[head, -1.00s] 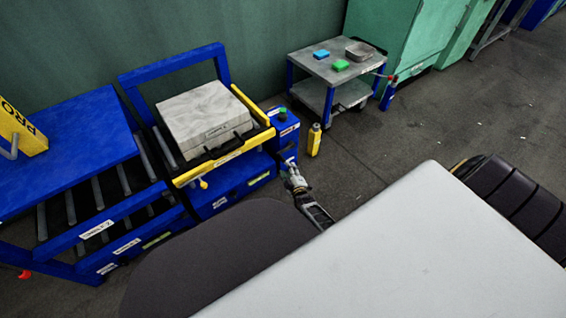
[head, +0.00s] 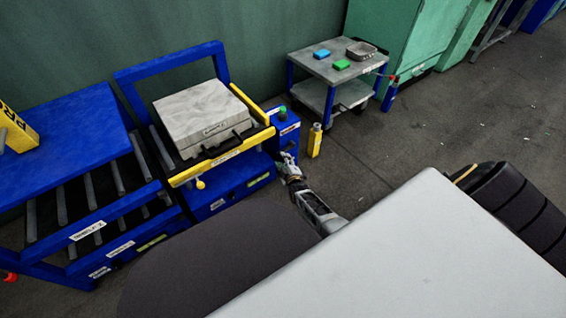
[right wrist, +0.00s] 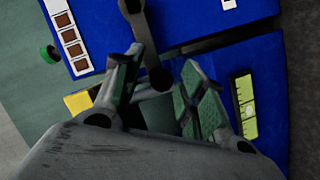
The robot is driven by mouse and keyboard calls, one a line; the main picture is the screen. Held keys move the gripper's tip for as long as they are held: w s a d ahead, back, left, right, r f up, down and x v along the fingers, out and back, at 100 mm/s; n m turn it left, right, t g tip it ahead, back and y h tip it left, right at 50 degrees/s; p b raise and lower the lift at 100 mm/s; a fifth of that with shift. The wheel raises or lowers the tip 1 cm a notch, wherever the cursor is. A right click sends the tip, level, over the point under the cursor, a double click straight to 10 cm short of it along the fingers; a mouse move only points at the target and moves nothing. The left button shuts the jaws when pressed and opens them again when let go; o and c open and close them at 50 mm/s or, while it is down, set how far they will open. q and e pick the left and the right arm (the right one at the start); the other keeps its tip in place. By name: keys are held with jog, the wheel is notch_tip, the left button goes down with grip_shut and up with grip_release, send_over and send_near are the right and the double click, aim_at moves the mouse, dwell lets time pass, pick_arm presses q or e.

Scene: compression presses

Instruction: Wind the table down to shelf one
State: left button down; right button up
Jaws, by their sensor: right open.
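The lift table has a yellow frame (head: 222,159) and carries a grey block (head: 200,114) with a black handle. It stands on a blue base (head: 232,182) beside a small blue box (head: 285,134) with a green button. My right gripper (head: 284,162) is at the front of this box. In the right wrist view, its fingers (right wrist: 160,78) are open, pointing at the blue panels (right wrist: 190,22). A dark grey crank-like part (right wrist: 150,50) reaches down between the fingers; contact cannot be told. A yellow-green scale strip (right wrist: 246,105) shows at right. My left gripper is not in view.
A blue roller shelf rack (head: 75,130) adjoins the table at left. A yellow bottle (head: 315,141) stands on the floor right of the blue box. A grey cart (head: 320,68) with blue and green blocks stands behind. Open floor lies to the right.

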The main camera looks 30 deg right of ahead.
jog(key=shift+w+d+f, duration=0.1)
jog(key=shift+w+d, duration=0.05)
jog(key=shift+w, duration=0.25)
jog(key=shift+c, duration=0.5)
grip_shut()
